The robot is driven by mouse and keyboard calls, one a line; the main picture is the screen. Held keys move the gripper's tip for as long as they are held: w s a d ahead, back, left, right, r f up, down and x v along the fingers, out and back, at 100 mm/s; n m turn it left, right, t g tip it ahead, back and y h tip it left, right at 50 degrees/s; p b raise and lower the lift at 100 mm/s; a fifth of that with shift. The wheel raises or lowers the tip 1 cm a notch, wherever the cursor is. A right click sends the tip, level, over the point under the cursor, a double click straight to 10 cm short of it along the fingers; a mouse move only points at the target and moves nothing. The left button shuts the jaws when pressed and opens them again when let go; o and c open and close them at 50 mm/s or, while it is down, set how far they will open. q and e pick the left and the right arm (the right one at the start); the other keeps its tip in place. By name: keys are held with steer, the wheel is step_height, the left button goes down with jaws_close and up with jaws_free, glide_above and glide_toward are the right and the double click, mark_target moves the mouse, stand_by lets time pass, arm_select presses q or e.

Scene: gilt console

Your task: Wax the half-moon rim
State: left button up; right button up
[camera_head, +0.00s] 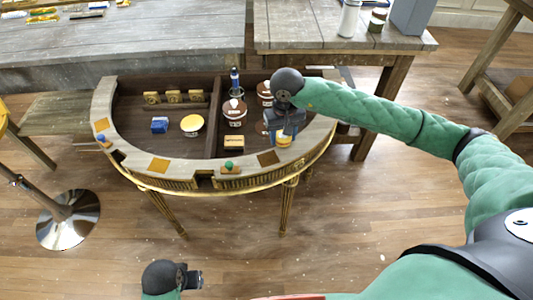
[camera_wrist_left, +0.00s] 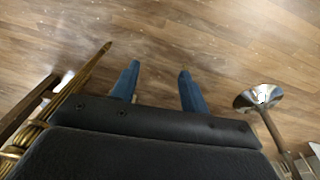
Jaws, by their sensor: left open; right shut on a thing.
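The half-moon rim (camera_head: 200,176) is a pale curved band along the front of a gilt console, with tan and orange square patches (camera_head: 158,165) set along it. My right gripper (camera_head: 284,130) is over the rim's right part, shut on a small yellow and white pad (camera_head: 283,141). The pad is at the rim's surface; whether it touches cannot be told. A round yellow-topped tin (camera_head: 192,124) sits inside the console. My left gripper (camera_head: 194,279) is low in front of the console. In the left wrist view its blue fingers (camera_wrist_left: 157,82) are apart and empty above the floor.
Inside are a blue block (camera_head: 159,126), brown jars (camera_head: 234,115) and a tan box (camera_head: 234,143). A metal stand (camera_head: 68,220) is at left. Workbenches (camera_head: 335,45) stand behind.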

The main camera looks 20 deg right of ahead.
steer(key=shift+s+r, duration=0.1)
arm_select(q)
steer(key=shift+s+f, duration=0.15)
steer(key=shift+s, duration=0.3)
